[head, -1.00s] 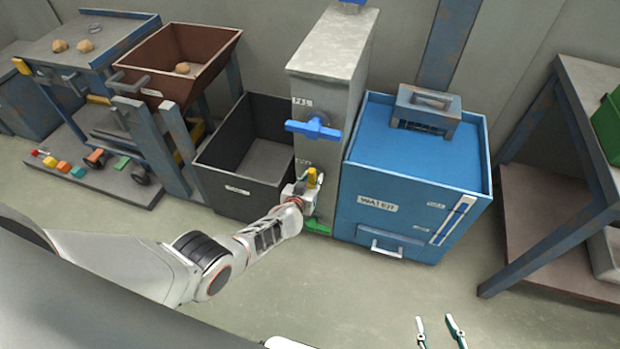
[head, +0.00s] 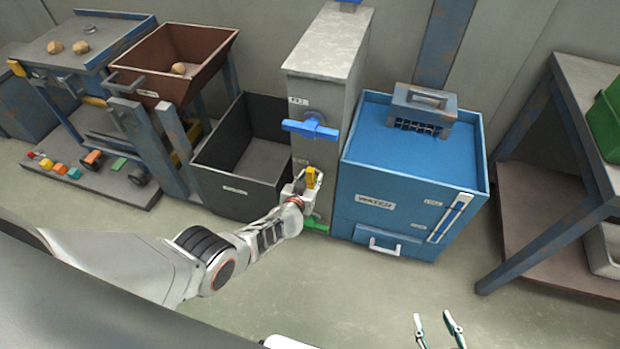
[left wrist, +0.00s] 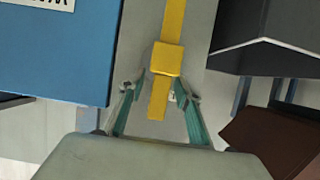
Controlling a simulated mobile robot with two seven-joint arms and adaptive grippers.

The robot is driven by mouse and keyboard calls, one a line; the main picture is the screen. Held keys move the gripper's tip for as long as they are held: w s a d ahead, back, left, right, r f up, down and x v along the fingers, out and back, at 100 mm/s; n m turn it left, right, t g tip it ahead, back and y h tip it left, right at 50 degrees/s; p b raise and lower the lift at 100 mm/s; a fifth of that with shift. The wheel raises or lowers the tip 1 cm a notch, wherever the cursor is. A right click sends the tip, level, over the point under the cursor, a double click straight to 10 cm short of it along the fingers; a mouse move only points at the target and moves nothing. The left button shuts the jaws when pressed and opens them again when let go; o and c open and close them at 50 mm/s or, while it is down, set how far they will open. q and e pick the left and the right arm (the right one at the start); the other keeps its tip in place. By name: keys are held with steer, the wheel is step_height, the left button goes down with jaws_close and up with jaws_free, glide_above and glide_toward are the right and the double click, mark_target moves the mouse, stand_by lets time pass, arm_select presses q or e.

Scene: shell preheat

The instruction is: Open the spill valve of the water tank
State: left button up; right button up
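The blue water tank (head: 400,225) stands right of a grey column (head: 315,95) and shows at the left of the left wrist view (left wrist: 55,65). The column carries a blue handle (head: 311,129), a yellow handle (head: 311,177) below it, and a green handle (head: 316,226) lowest, partly hidden. The small labels are unreadable. My left gripper (head: 303,184) is at the yellow handle. In the left wrist view, its open fingers (left wrist: 161,88) stand either side of the yellow bar (left wrist: 158,97), with gaps visible. My right gripper (head: 434,322) is open and empty, low in the head view.
A black bin (head: 238,187) stands left of the column. A brown hopper (head: 150,72) and a workbench (head: 58,65) are farther left. A blue-framed table (head: 545,240) stands at right. The floor (head: 370,290) before the tank is clear.

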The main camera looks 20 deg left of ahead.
arm_select(q)
steer(key=shift+d, duration=0.1)
steer(key=shift+s+d+r, duration=0.15)
steer(key=shift+s+d, duration=0.05)
steer(key=shift+s, duration=0.35)
steer(key=shift+s+a+r, duration=0.3)
steer(key=shift+s+r, duration=0.1)
steer(key=shift+s, duration=0.3)
steer(key=shift+s+d+r, duration=0.1)
steer(key=shift+s+d, duration=0.1)
steer(key=shift+s, duration=0.2)
steer(key=shift+a+v, duration=0.2)
steer(key=shift+v, duration=1.75)
steer(key=shift+s, duration=0.1)
